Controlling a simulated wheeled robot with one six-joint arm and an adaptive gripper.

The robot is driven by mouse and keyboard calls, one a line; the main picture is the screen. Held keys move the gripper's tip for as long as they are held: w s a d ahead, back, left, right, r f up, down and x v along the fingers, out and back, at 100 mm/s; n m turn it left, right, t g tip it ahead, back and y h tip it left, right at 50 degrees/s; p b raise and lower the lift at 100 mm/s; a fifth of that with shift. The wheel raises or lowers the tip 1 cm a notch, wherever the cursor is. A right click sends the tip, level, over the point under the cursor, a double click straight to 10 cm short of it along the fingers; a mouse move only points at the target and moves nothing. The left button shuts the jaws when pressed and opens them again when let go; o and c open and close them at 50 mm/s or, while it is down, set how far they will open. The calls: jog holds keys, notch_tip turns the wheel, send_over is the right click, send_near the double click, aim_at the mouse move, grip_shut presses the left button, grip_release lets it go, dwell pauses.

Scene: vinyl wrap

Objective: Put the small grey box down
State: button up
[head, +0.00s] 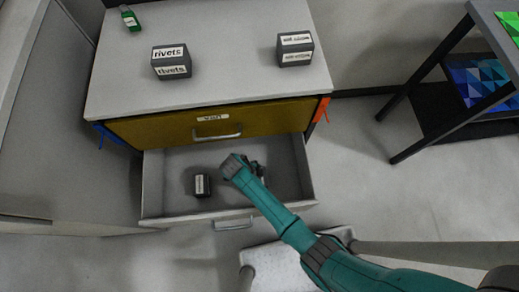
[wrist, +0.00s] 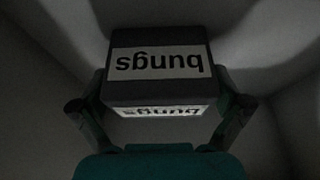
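A small dark grey box (wrist: 160,85) labelled "bungs" fills the middle of the wrist view, its lettering upside down there. My gripper (wrist: 160,100) has a finger against each side of this box and appears closed on it. In the head view my gripper (head: 258,170) is inside the open drawer (head: 160,205), right of its middle. The held box is mostly hidden there behind my arm. I cannot tell whether it touches the drawer floor.
Another small dark labelled box (head: 201,186) stands in the drawer, left of my gripper. On the cabinet top (head: 225,75) are a rivets box (head: 171,62), another dark box (head: 295,49) and a green item (head: 130,18). The drawer's left and front floor has room.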

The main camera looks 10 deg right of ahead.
jog(key=shift+r, duration=0.1)
jog(key=v, duration=1.2)
jog(key=shift+d, duration=0.1)
